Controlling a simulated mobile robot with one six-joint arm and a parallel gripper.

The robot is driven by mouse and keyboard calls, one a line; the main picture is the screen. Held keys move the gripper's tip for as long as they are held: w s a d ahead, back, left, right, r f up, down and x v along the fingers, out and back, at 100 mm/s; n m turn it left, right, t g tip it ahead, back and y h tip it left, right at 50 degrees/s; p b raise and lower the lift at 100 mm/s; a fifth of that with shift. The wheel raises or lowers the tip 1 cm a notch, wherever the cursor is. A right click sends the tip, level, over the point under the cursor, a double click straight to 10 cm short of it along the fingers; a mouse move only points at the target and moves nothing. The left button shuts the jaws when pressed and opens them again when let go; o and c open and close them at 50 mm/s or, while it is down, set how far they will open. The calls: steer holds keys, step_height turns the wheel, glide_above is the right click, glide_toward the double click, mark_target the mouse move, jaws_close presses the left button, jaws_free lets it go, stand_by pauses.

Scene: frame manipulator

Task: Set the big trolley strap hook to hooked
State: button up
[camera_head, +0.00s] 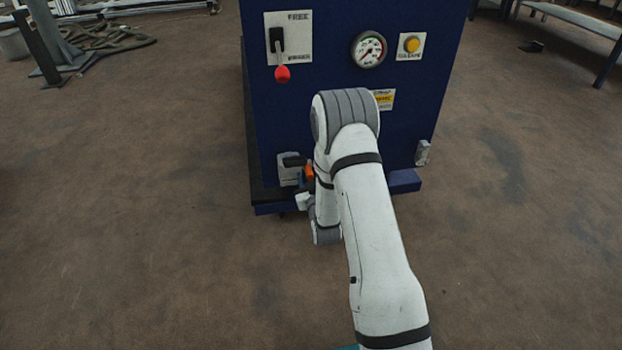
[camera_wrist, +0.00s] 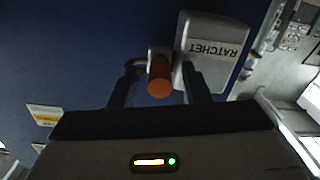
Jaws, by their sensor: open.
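The big trolley (camera_head: 330,125) is a dark blue box-like body ahead of me. Low on its left stands a light grey housing (camera_head: 288,172), lettered RATCHET upside down in the wrist view (camera_wrist: 212,50). Beside it sits an orange cylindrical grip (camera_head: 309,174), seen end-on in the wrist view (camera_wrist: 160,78). My gripper (camera_wrist: 159,84) is open, with one finger on each side of the orange grip; contact cannot be told. A grey bent piece shows behind the left finger. I cannot clearly make out the strap hook or its state. My arm hides part of the trolley's lower front.
Above are a red-knobbed lever (camera_head: 282,73) on a plate marked FREE, a round gauge (camera_head: 368,50) and a yellow button (camera_head: 411,45). A small grey block (camera_head: 422,153) is at the lower right.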

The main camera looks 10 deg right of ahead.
steer(key=shift+c, duration=0.3)
jaws_close()
stand_by(0.4)
